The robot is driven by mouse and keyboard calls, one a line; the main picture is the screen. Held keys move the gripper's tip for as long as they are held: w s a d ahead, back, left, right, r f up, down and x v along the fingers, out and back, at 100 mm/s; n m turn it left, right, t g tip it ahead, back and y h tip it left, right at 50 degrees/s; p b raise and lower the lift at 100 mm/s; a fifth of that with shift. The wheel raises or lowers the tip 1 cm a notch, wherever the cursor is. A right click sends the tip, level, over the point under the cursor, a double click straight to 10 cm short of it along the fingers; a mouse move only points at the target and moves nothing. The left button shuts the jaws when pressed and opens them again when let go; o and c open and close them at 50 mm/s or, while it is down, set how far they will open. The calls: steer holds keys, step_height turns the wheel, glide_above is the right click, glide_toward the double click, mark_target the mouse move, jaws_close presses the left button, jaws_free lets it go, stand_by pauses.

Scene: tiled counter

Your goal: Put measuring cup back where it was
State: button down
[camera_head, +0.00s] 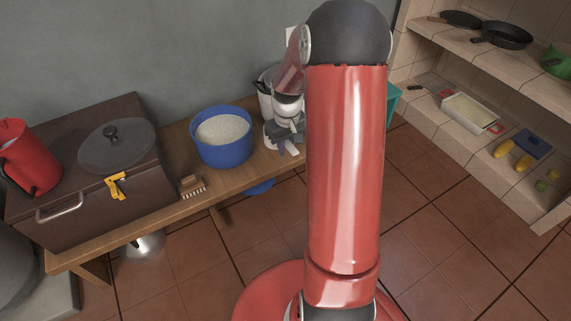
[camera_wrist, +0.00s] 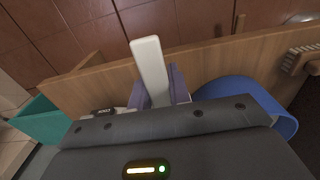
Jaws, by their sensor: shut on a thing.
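My gripper (camera_head: 288,136) is low over the right part of the wooden bench, just right of the blue tub. In the wrist view the gripper (camera_wrist: 162,88) is shut on a pale, flat, handle-like piece, which I take to be the measuring cup (camera_wrist: 149,60). The cup also shows as a small pale part below the gripper (camera_head: 288,149). The rest of it is hidden by the fingers and gripper body. I cannot tell whether it touches the bench.
The blue tub (camera_head: 222,152) of pale grain stands on the wooden bench (camera_head: 240,178). A brush (camera_head: 192,187) and brown box (camera_head: 85,205) are further left. A pale container (camera_head: 264,97) stands behind my gripper. A teal bin (camera_head: 393,101) is right.

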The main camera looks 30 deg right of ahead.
step_height(320, 180, down, 7)
steer(key=b, duration=0.1)
stand_by(0.3)
steer(key=shift+r, duration=0.1)
steer(key=c, duration=1.3)
jaws_free()
